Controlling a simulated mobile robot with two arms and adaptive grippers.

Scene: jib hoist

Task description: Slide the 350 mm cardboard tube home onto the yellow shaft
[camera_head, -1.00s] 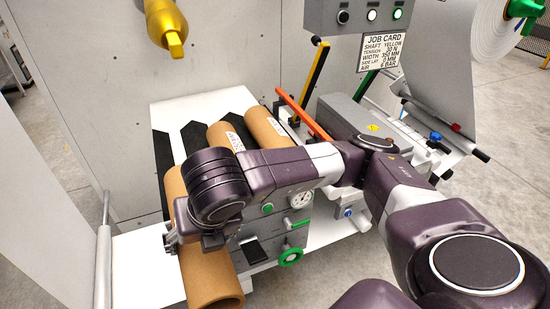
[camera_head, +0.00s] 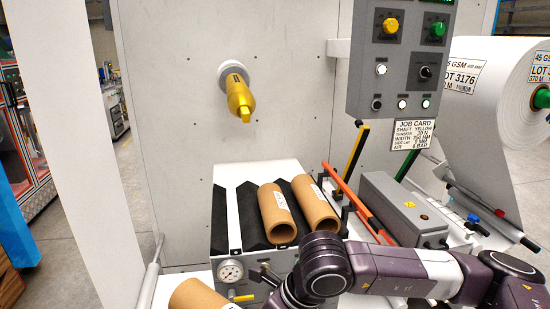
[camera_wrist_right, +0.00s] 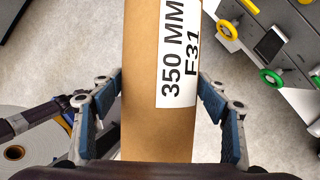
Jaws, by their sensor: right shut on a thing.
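The 350 mm cardboard tube (camera_wrist_right: 142,85) fills the middle of the right wrist view, its white label reading "350 MM". My right gripper (camera_wrist_right: 160,88) is shut on it, one blue-padded finger on each side. In the head view, a brown tube (camera_head: 196,295) shows at the bottom edge, mostly cut off, left of my right wrist; it appears to be the held one. The yellow shaft (camera_head: 238,96) sticks out of the grey wall panel, bare, above and apart from the tube. My left gripper is not in view.
Two other tubes (camera_head: 277,215) (camera_head: 315,208) lie on the white rack with black V-shaped rests. A control box (camera_head: 402,60) and job card (camera_head: 413,135) are right of the shaft. Orange bars (camera_head: 357,200) and a white roll (camera_head: 495,110) stand further right. Space before the shaft looks clear.

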